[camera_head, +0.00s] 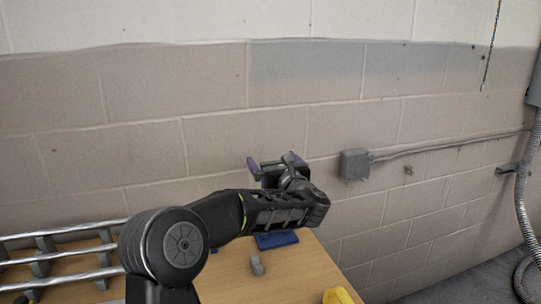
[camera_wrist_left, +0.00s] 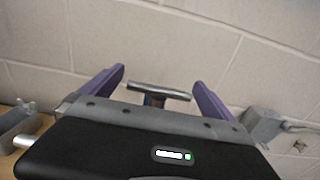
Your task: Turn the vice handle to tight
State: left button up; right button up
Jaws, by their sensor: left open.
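My left gripper (camera_head: 272,163) is open, with its two purple fingers spread, above the far edge of the wooden table. In the left wrist view, the vice handle (camera_wrist_left: 160,91), a silver crossbar on a short stem, lies between the fingers of the left gripper (camera_wrist_left: 160,84). A gap shows on each side, so the fingers do not appear to touch it. In the head view the arm hides the handle. Part of the blue vice (camera_head: 277,240) shows below the gripper on the table. My right gripper is not in view.
Silver bars (camera_head: 60,256) on grey supports lie at the table's left. A block wall stands behind, with a grey box (camera_head: 354,164) and conduit.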

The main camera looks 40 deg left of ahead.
pick_arm(q)
jog(key=shift+x, duration=0.95)
jog(key=shift+c, duration=0.4)
jog(key=c, duration=1.2)
jog(key=shift+o, duration=0.2)
